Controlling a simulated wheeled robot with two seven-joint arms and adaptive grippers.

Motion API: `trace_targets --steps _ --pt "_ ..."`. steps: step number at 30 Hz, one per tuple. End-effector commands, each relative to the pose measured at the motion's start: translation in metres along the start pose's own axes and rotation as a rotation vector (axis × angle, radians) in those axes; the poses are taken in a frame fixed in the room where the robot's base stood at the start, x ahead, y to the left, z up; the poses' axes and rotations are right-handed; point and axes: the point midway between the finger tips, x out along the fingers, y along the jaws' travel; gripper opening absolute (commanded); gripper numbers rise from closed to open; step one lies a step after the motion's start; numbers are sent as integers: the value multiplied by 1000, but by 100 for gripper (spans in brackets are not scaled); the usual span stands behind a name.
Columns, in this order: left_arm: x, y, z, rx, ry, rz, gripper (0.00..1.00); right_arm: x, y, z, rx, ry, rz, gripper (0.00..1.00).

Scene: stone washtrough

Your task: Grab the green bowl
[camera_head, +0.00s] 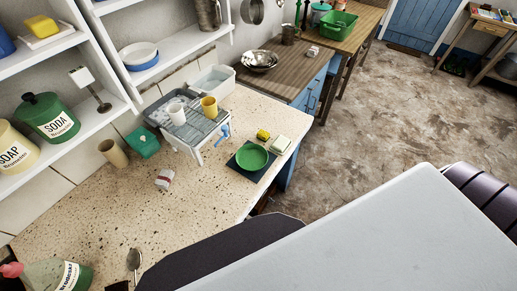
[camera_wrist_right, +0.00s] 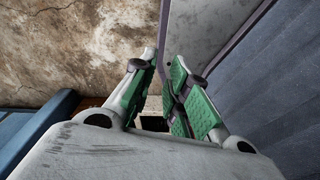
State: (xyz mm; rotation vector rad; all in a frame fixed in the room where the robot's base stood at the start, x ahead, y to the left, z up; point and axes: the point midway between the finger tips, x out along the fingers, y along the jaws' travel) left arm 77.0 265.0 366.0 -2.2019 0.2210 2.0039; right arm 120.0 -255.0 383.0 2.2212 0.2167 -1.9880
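The green bowl (camera_head: 252,156) sits upright on a dark blue square mat (camera_head: 238,170) near the right edge of the speckled stone counter in the head view. Nothing touches it from above and its inside looks empty. My right gripper (camera_wrist_right: 162,88) shows in the right wrist view with its green-padded fingers apart and nothing held between them. The bowl does not show in that view, and neither gripper shows in the head view. My left gripper is out of sight.
A white rack (camera_head: 193,124) with a yellow cup (camera_head: 209,107) and a white cup stands left of the bowl. The counter's middle is mostly clear.

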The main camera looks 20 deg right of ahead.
Motion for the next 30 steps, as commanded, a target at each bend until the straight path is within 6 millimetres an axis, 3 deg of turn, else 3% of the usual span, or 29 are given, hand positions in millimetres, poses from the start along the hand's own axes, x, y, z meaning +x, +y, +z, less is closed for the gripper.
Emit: trace_targets --steps 14,30 --pt "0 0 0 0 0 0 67 -22 1 -52 5 24 1 16" --pt "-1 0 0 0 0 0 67 -85 5 -138 14 61 5 16"
